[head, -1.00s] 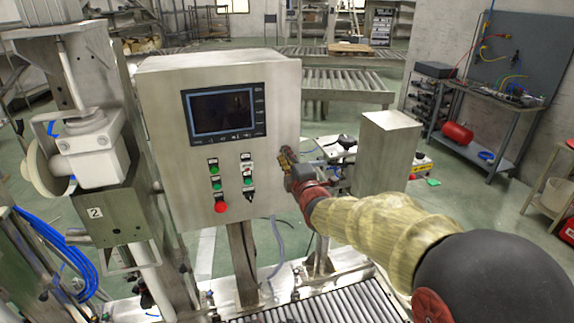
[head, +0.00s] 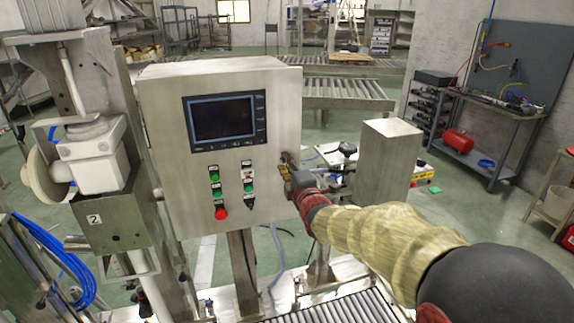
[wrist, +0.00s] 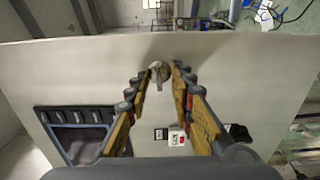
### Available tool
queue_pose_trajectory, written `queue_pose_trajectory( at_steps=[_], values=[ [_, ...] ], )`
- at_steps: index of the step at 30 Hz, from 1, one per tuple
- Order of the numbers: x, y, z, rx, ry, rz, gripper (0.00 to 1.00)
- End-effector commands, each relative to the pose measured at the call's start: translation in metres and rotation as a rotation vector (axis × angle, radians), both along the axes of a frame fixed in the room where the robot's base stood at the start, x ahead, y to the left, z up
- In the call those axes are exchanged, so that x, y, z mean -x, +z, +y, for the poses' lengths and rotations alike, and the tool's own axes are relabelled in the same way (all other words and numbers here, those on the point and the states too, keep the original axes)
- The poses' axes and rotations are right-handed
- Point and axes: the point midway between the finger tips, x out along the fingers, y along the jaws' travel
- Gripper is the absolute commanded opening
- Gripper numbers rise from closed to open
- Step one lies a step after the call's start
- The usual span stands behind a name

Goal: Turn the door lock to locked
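The door lock (wrist: 160,72) is a small round metal knob with a short lever, on the pale metal door of the control box. In the wrist view it lies between my fingertips, near the door's edge. My gripper (wrist: 162,74) is open, with the fingers on both sides of the lock and a visible gap around it. I cannot tell whether a finger touches it. In the head view my gripper (head: 286,172) is at the right side of the door (head: 180,120) and covers most of the lock area.
The door carries a dark screen (head: 222,118), several green buttons, a red button (head: 221,213) and a black selector switch (head: 250,201). A metal post (head: 385,165) stands right of my gripper. A roller conveyor (head: 335,308) runs below the box.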

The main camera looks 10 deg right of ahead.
Motion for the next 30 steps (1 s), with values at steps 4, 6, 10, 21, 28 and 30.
queue_pose_trajectory(
  at_steps=[4,6,10,21,28,30],
  values=[
    [0.007,0.002,-0.001,0.000,-0.001,-0.002,0.23],
    [0.015,0.001,-0.001,0.000,-0.001,-0.002,0.23],
    [0.037,0.002,-0.003,0.000,-0.001,-0.003,0.23],
    [0.101,0.001,-0.007,0.000,-0.001,-0.001,0.23],
    [0.118,-0.001,-0.008,0.000,0.001,0.001,0.23],
    [0.119,0.000,-0.008,0.000,0.001,0.000,0.23]
  ],
)
